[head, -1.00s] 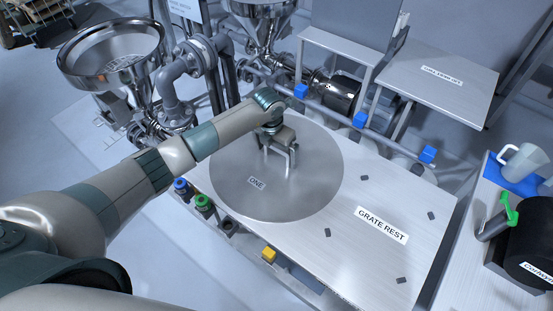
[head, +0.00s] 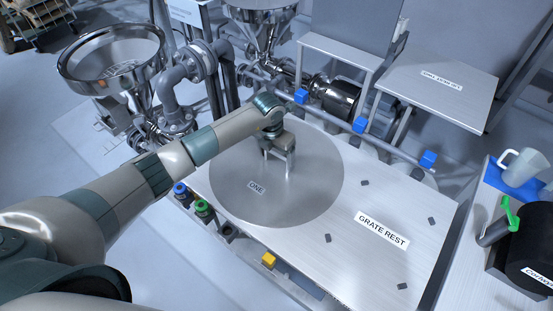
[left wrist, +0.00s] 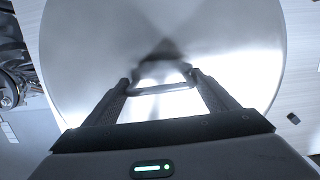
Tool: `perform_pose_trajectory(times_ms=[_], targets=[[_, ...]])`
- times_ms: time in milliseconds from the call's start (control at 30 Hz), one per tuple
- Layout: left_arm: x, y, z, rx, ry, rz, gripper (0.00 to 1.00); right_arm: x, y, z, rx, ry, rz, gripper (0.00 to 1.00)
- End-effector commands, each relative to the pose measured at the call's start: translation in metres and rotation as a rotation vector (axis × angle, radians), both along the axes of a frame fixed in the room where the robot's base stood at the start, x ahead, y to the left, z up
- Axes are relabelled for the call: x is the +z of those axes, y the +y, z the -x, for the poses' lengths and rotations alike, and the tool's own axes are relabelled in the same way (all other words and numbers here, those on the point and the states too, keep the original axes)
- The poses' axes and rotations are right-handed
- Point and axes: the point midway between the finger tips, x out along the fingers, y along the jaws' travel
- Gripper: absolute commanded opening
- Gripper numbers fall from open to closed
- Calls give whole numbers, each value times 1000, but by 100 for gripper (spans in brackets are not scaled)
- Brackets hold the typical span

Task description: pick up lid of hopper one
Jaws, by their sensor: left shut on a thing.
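The lid (head: 300,195) is a round grey metal disc labelled ONE. It lies over the steel table marked GRATE REST; I cannot tell whether it touches the table or is slightly raised. My left gripper (head: 279,160) is above the lid's middle and shut on its handle. In the left wrist view the fingers (left wrist: 162,82) close on the handle bar (left wrist: 160,88), with the disc (left wrist: 90,50) filling most of the picture. An open steel hopper (head: 112,58) stands at the upper left. My right gripper is not in view.
The grate rest table (head: 340,275) has bare room right of the lid. A lid rest shelf (head: 440,80) stands behind. Blue blocks (head: 359,125) line a rail. A pitcher (head: 522,165) and a black container (head: 530,245) are at right.

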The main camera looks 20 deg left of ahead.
Motion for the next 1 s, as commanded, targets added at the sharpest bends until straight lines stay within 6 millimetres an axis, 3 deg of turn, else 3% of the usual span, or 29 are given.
perform_pose_trajectory(times_ms=[400,1000], targets=[[40,-2,-2,-3,-8,1,28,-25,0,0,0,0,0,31],[95,-95,-21,-2,-6,1,28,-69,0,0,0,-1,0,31]])
